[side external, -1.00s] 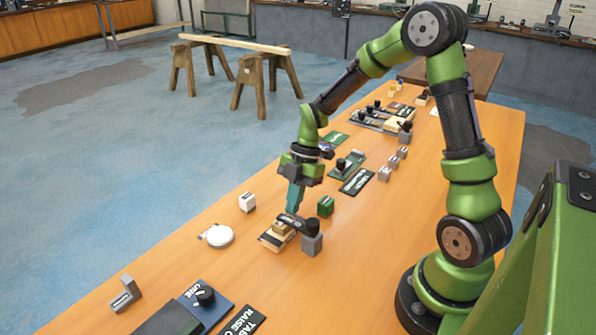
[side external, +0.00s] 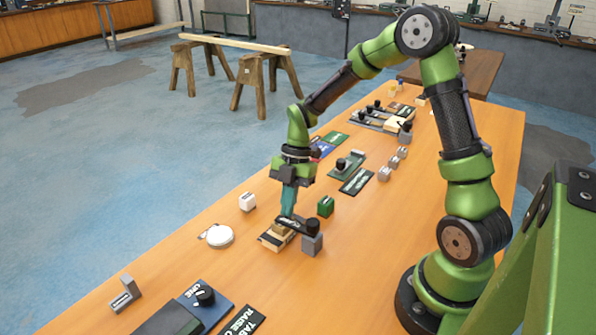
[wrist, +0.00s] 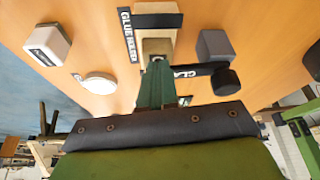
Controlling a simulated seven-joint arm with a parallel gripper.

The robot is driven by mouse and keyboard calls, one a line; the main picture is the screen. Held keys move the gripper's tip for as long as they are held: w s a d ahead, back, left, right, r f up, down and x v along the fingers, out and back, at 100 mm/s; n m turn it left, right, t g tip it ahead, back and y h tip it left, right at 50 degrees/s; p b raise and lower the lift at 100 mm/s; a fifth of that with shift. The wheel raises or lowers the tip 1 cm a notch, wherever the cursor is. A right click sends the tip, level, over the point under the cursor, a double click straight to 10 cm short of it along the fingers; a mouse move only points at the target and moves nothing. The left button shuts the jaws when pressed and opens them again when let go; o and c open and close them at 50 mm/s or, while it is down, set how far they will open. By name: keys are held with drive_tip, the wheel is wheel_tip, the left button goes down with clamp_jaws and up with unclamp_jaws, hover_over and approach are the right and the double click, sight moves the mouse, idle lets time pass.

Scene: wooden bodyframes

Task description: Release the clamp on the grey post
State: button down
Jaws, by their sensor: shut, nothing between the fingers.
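The grey post (side external: 312,244) stands on the table with a round black knob (side external: 313,227) on top. The clamp is a dark bar (side external: 293,226) with white lettering, reaching from the post over a light wooden block (side external: 275,238). My gripper (side external: 287,215) points down with its teal fingers shut and empty, at the bar's outer end over the block. In the wrist view the fingers (wrist: 157,85) lie just left of the bar (wrist: 194,71), with the post (wrist: 214,44) and knob (wrist: 225,82) to the right. I cannot tell whether they touch the bar.
A green block (side external: 325,206) stands behind the post. A white block (side external: 247,202) and a white disc (side external: 219,236) lie to the left. A blue base with a black knob (side external: 205,296) is nearer the camera. Bare table lies right of the post.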

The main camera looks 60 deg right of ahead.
drive_tip(key=shift+w+a+n, duration=0.1)
drive_tip(key=shift+a+n, duration=0.4)
drive_tip(key=shift+a, duration=0.9)
drive_tip(key=a+n, duration=0.1)
drive_tip(key=a+n+g, duration=0.1)
drive_tip(key=n, duration=0.1)
drive_tip(key=shift+s+a+h, duration=0.3)
drive_tip(key=shift+s, duration=0.05)
drive_tip(key=shift+s+a+g, duration=0.15)
drive_tip(key=shift+s+a, duration=0.3)
drive_tip(key=shift+a, duration=0.2)
drive_tip(key=shift+s+a+g, duration=0.15)
drive_tip(key=shift+s+a, duration=0.3)
drive_tip(key=shift+a, duration=0.2)
drive_tip(key=shift+s+a+n, duration=0.35)
drive_tip(key=shift+s+n, duration=0.1)
drive_tip(key=shift+n, duration=0.35)
drive_tip(key=shift+s+a, duration=0.45)
drive_tip(key=shift+s, duration=0.4)
